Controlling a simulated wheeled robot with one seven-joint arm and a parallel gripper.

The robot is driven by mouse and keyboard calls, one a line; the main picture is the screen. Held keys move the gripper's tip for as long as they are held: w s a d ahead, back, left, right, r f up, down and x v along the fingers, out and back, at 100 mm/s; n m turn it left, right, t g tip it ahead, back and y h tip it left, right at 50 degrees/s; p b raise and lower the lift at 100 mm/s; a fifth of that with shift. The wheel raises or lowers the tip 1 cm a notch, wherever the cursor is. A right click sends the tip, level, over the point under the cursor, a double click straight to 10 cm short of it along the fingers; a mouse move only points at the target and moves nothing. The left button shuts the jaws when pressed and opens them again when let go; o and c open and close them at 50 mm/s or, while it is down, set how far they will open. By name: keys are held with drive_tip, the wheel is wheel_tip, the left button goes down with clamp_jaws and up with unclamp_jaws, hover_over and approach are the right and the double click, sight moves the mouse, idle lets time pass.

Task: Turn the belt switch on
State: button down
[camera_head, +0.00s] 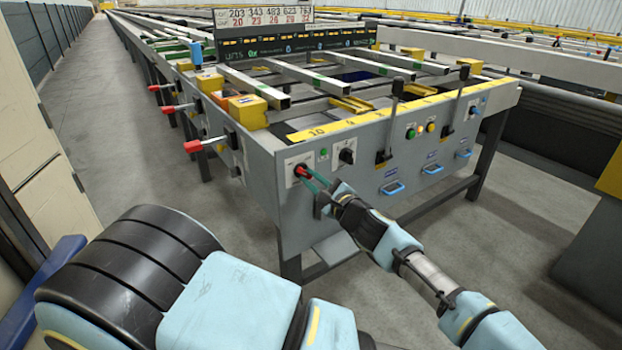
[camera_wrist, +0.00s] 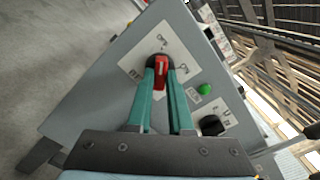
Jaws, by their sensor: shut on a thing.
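The belt switch is a red rotary knob (camera_head: 299,170) on a white plate at the left end of the runout table's grey front panel. In the wrist view the red knob (camera_wrist: 160,73) stands between my two teal fingers, its pale mark pointing roughly up the picture. My gripper (camera_head: 306,174) reaches the panel from the lower right. In the wrist view my gripper (camera_wrist: 162,66) is shut on the knob, with fingertips on both sides. The fingers partly cover the plate, and its lettering is too small to read surely.
A green button (camera_wrist: 204,89) and a black knob (camera_wrist: 211,125) sit close to the switch. Black levers (camera_head: 390,115), blue handles (camera_head: 392,188) and lit buttons lie further right. Red-tipped levers (camera_head: 205,145) stick out on the table's left side. Floor to the left is open.

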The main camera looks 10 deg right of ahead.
drive_tip(key=shift+m+p, duration=0.3)
drive_tip(key=shift+p, duration=0.1)
drive_tip(key=m+p, duration=0.3)
drive_tip(key=shift+r, duration=0.2)
drive_tip(key=m+p, duration=0.8)
drive_tip(key=m, duration=0.1)
drive_tip(key=shift+f+m, duration=0.15)
drive_tip(key=shift+m, duration=0.25)
drive_tip(key=shift+f+m+p, duration=0.1)
drive_tip(key=shift+m+p, duration=0.95)
drive_tip(key=shift+m, duration=1.15)
drive_tip(key=c, duration=0.8)
unclamp_jaws()
drive_tip(key=shift+s, duration=0.1)
